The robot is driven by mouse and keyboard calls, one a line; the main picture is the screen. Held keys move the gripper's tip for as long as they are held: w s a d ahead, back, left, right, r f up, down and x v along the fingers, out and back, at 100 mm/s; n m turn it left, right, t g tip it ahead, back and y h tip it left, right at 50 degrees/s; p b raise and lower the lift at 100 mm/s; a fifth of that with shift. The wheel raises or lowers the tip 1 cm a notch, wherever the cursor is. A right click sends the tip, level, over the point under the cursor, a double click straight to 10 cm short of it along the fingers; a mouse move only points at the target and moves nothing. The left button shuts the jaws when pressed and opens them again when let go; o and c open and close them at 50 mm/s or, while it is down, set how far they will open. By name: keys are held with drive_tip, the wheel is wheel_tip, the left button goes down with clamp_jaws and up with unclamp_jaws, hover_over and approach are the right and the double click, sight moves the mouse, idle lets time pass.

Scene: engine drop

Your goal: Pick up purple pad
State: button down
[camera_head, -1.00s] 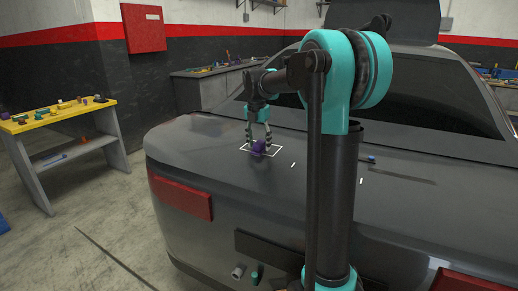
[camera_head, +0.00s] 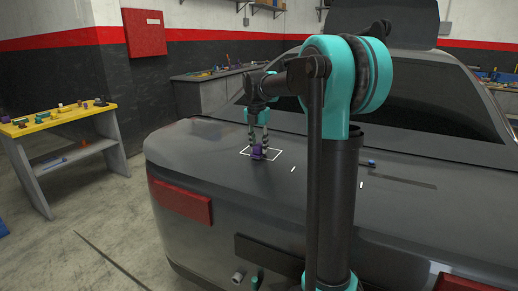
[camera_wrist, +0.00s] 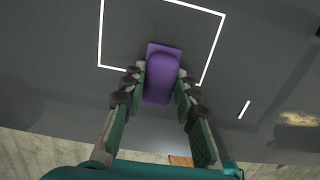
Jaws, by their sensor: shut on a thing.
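The purple pad (camera_head: 257,152) is on the grey rear deck of the car, at the front edge of a white outlined square (camera_head: 279,154). In the wrist view the purple pad (camera_wrist: 161,76) lies between the two fingers, with its far end inside the white outline (camera_wrist: 212,52). My gripper (camera_head: 258,148) points down at the pad, and its fingers (camera_wrist: 160,84) are closed against the pad's two long sides. I cannot tell whether the pad is touching the deck or slightly above it.
A small blue object (camera_head: 372,162) lies on the deck to the right, near short white marks. A yellow-topped workbench (camera_head: 62,117) with small items stands at the left. The deck around the pad is mostly clear.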

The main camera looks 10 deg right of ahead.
sight(259, 145)
wheel_tip(259, 145, up, 20)
drive_tip(key=shift+f, duration=0.25)
drive_tip(key=c, duration=1.9)
unclamp_jaws()
drive_tip(key=shift+c, duration=1.4)
